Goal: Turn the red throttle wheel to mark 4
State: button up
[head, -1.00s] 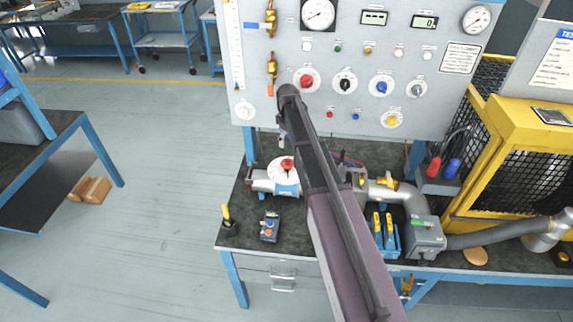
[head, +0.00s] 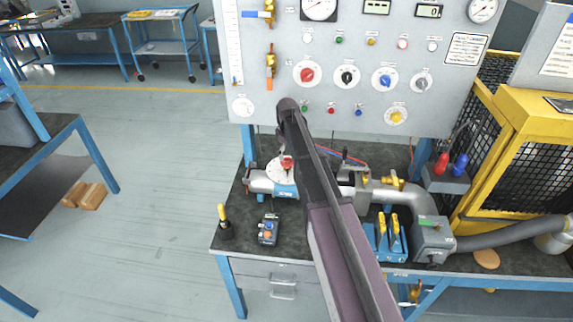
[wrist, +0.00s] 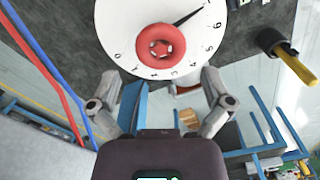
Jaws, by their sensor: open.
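The red throttle wheel (wrist: 161,46) is a ring at the centre of a round white dial (wrist: 120,25) with black numerals. A black pointer runs from the wheel toward the upper right of the wrist view, its tip near the numeral that looks like 6. The wheel also shows in the head view (head: 286,162), on the grey pipe on the bench, partly beside my arm. My gripper (wrist: 160,78) is open and empty, its fingers spread to either side of the dial's lower part in the wrist view. In the head view my arm hides most of it.
The instrument panel (head: 260,135) with several coloured knobs stands behind the dial. Blue and red hoses (wrist: 42,65) run on the left of the wrist view.

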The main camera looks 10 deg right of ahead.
aim_at(287, 161)
jog(key=shift+f+b, duration=1.4)
jog(key=shift+f, duration=0.3)
